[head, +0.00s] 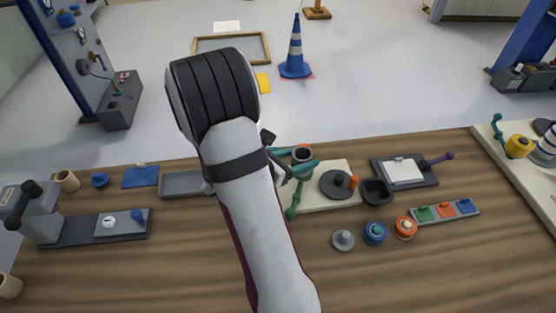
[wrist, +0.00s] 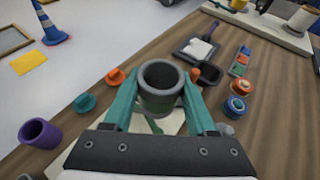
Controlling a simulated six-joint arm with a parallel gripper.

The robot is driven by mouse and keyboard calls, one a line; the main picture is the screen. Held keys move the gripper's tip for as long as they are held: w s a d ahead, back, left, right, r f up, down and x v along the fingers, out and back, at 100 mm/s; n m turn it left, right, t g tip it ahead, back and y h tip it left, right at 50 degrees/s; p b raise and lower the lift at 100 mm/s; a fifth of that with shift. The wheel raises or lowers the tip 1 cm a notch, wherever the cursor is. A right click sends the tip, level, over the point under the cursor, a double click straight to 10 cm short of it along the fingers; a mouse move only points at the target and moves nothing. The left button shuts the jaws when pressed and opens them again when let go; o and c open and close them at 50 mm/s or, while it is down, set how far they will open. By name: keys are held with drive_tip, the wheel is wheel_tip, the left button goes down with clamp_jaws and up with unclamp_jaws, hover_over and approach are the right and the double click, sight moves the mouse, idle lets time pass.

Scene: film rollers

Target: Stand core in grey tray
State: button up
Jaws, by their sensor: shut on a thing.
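My gripper (head: 296,161) has teal fingers shut on a dark grey hollow core (wrist: 160,98). In the wrist view the core's round open end faces up toward the camera. A shallow grey tray (head: 183,185) lies on the table left of my arm. Its right end is close to or behind my arm, and its visible floor looks empty. The wrist view does not show this tray.
A blue mat (head: 140,177) and a tan cup (head: 67,181) lie left. A purple cylinder (wrist: 40,132) shows in the wrist view.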

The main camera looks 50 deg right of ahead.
drive_tip(key=w+a+f+n+t, duration=0.1)
drive_tip(key=w+a+n+t, duration=0.1)
drive_tip(key=w, duration=0.5)
drive_tip(key=w+a+f+n+t, duration=0.1)
drive_tip(key=w+a+n+t, duration=0.2)
drive_tip(key=w+t, duration=0.3)
drive_tip(key=shift+w+n, duration=0.6)
drive_tip(key=shift+n, duration=0.3)
drive_tip(key=shift+y, duration=0.3)
drive_tip(key=w+a+f, duration=0.2)
drive_tip(key=w, duration=0.1)
drive_tip(key=w+a+f, duration=0.2)
drive_tip(key=w, duration=0.1)
drive_tip(key=w+a+f, duration=0.2)
drive_tip(key=w+f, duration=0.1)
drive_tip(key=w, duration=0.1)
drive_tip(key=shift+a, duration=0.2)
wheel_tip(320, 180, down, 4)
drive_tip(key=shift+f, duration=0.15)
drive_tip(key=o, duration=1.4)
drive_tip(key=shift+c, duration=0.2)
